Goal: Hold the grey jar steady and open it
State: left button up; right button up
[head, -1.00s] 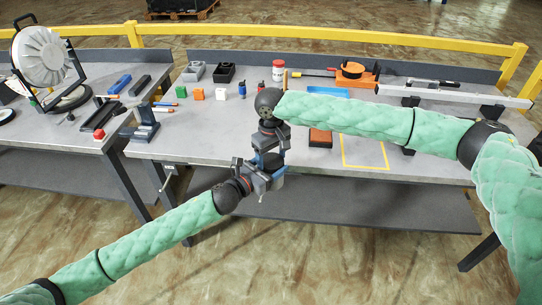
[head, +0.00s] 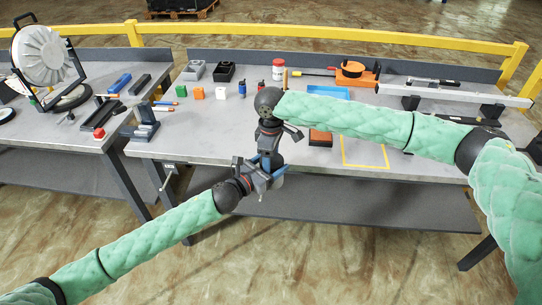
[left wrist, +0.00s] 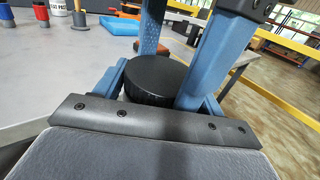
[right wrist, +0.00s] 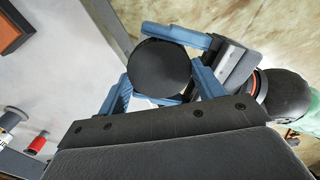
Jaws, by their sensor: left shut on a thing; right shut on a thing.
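The jar's dark round lid (right wrist: 160,70) faces up in the right wrist view, between the blue fingers of my right gripper (right wrist: 163,92). In the left wrist view the same black cylinder (left wrist: 155,80), with a ribbed side, shows with blue fingers on both sides. The jar's body below is mostly hidden by fingers. In the head view my left gripper (head: 266,170) holds the jar from the lower left, off the table's front edge. My right gripper (head: 269,152) reaches down from above, shut on the lid. I cannot tell whether lid and body are apart.
The table (head: 205,140) lies just behind the grippers. An orange-brown box (head: 320,138) and a yellow-outlined area (head: 365,152) are to the right. Small blocks, bins and a white-red bottle (head: 278,70) stand farther back.

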jog(key=o, duration=1.1)
jog(key=shift+d, duration=0.1)
